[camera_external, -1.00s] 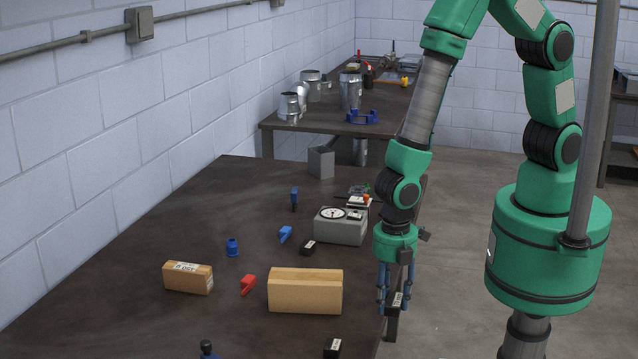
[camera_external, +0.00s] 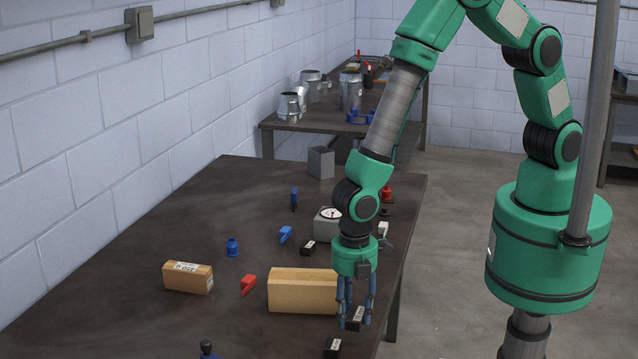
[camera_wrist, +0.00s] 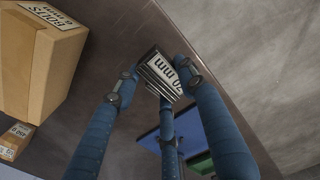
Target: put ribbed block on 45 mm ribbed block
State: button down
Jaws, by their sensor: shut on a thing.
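My gripper (camera_external: 355,306), with blue fingers, is shut on a small black ribbed block (camera_external: 356,318) with a white label. In the wrist view the block (camera_wrist: 160,75) sits between the fingertips, its label ending in "mm". It is held near the table's right edge, right of the large cardboard box. A similar black block (camera_external: 332,347) lies on the table just below and left of it in the outside view. Another black block (camera_external: 308,248) lies by the grey dial device. Their labels are too small to read, so I cannot tell which is the 45 mm one.
The large cardboard box (camera_external: 302,291) stands close left of my gripper; it also shows in the wrist view (camera_wrist: 38,60). A smaller box (camera_external: 188,278), a red part (camera_external: 248,284) and blue parts (camera_external: 232,247) lie farther left. The grey dial device (camera_external: 326,226) is partly behind my arm.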

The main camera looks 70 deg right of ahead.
send_over(329, 343)
jog(key=shift+a+f, duration=0.1)
jog(key=shift+f, duration=0.2)
jog(key=shift+f, duration=0.1)
jog(key=shift+f+p, duration=0.3)
jog(key=shift+f, duration=1.35)
jog(key=shift+f, duration=0.1)
jog(key=c, duration=1)
grip_release()
jog(key=shift+c, duration=0.2)
notch_tip(329, 343, up, 12)
